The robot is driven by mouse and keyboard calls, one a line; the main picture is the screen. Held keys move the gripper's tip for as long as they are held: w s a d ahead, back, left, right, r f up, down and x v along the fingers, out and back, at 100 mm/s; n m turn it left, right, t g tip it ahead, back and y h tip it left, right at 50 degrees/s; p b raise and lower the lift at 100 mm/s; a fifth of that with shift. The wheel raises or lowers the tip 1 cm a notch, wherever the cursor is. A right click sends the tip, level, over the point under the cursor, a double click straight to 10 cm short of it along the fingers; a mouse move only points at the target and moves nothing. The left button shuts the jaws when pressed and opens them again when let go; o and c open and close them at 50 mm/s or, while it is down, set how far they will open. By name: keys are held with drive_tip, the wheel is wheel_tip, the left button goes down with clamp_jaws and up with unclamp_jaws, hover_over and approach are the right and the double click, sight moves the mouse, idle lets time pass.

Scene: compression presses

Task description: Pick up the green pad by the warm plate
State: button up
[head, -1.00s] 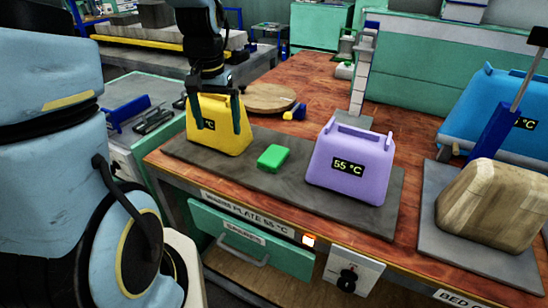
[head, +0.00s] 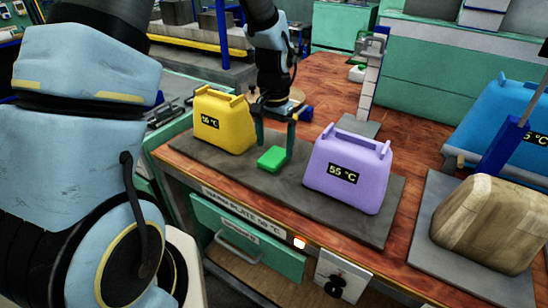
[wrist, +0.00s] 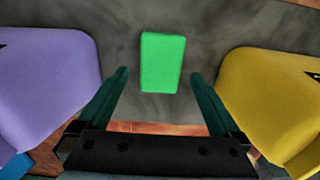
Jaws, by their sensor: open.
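The green pad (head: 271,159) is a small flat block lying on the dark grey warm plate (head: 225,168), between a yellow container and a purple container. In the wrist view the green pad (wrist: 162,62) lies ahead of my fingertips, roughly centred between them. My gripper (head: 275,145) is open and empty, pointing down just above and behind the pad. In the wrist view my gripper's two fingers (wrist: 160,75) stand on either side of the gap, apart from the pad.
The yellow container (head: 224,120) stands left of the pad and the purple container (head: 347,168) right, both close to my fingers. A tan bag-like block (head: 489,224) sits on another plate at the right. A blue container (head: 500,115) stands behind it.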

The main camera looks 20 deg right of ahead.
sight(274, 155)
drive_tip(key=shift+f+p, duration=0.4)
drive_tip(key=shift+f, duration=1.45)
drive_tip(key=shift+c, duration=0.2)
drive_tip(key=c, duration=1.4)
drive_tip(key=shift+o, duration=0.2)
wheel_tip(274, 155, up, 10)
drive_tip(key=b, duration=0.2)
